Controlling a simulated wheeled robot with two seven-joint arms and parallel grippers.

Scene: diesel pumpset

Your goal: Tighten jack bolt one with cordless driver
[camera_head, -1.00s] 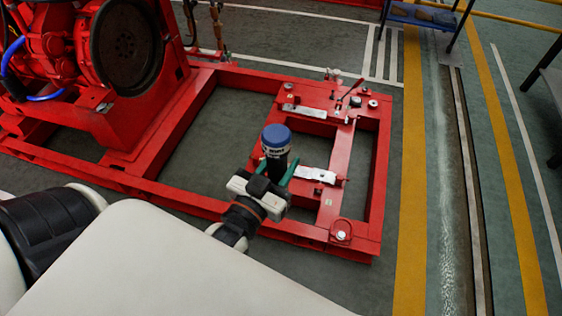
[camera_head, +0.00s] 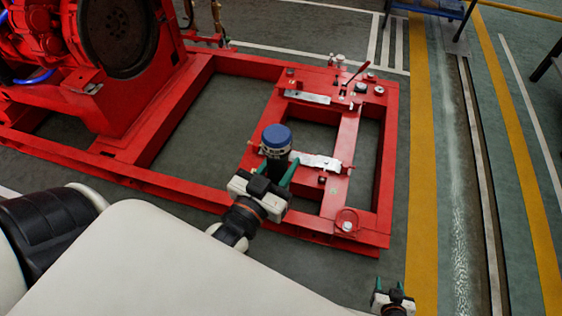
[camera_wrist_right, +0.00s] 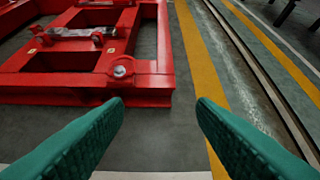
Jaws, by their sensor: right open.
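My left gripper (camera_head: 272,178), in the head view, has its green fingers around the dark body of the cordless driver (camera_head: 276,140). The driver is upright with its blue end on top, and its lower end is hidden by the gripper. It appears in front of the red base frame, left of the near silver plate (camera_head: 318,161); its height above the frame is unclear. I cannot tell which small fastener is jack bolt one. My right gripper (camera_head: 390,292) is at the bottom right, beyond the frame's corner. Its fingers (camera_wrist_right: 160,105) are open and empty in the wrist view.
The red base frame (camera_head: 372,215) has open bays, a far silver plate (camera_head: 307,97) and a corner ring (camera_head: 347,222). A red engine (camera_head: 60,50) stands at the left. A blue-topped table (camera_head: 428,18) is at the back. Floor right of the frame is clear.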

